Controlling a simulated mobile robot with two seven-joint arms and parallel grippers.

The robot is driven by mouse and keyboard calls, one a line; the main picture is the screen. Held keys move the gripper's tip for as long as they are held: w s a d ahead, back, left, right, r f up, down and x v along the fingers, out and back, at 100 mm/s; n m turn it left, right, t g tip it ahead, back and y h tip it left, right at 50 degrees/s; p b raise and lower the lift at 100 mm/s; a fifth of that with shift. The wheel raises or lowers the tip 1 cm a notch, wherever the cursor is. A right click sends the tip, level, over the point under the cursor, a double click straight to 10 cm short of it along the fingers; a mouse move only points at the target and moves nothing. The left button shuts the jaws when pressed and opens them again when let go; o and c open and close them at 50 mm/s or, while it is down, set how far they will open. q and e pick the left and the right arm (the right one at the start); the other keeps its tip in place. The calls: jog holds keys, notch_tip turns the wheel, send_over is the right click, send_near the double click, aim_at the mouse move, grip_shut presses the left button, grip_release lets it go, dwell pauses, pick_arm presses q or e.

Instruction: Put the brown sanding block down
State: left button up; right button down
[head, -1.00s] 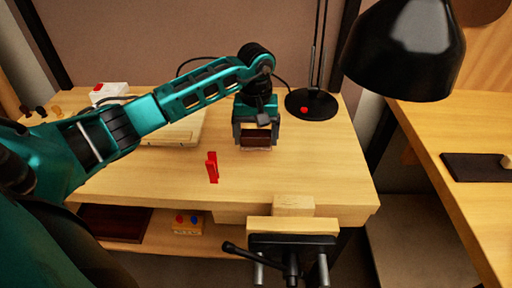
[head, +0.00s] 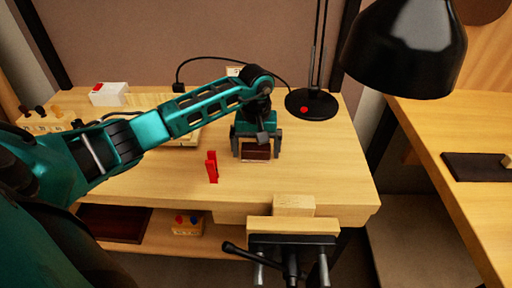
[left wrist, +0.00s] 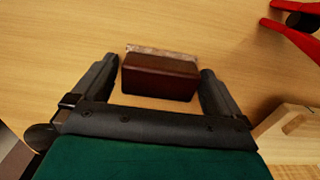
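The brown sanding block (head: 256,152) is on the bench top (head: 310,165), with a pale strip along its lower edge. My left gripper (head: 257,156) is above and around it, with one finger at each end. The fingers are spread a little wider than the block, with narrow gaps. In the left wrist view the block (left wrist: 160,77) lies between the fingertips (left wrist: 161,75), apart from both. My right gripper is not in view.
A vise (head: 291,240) is at the front edge. A white box (head: 109,94) sits at the back left. The bench's right side is clear.

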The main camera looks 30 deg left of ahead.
aim_at(256, 147)
pick_arm(q)
notch_tip(256, 147, up, 12)
jog(key=shift+r+p, duration=0.15)
jog(key=shift+p, duration=0.15)
dwell(0.3)
dwell(0.5)
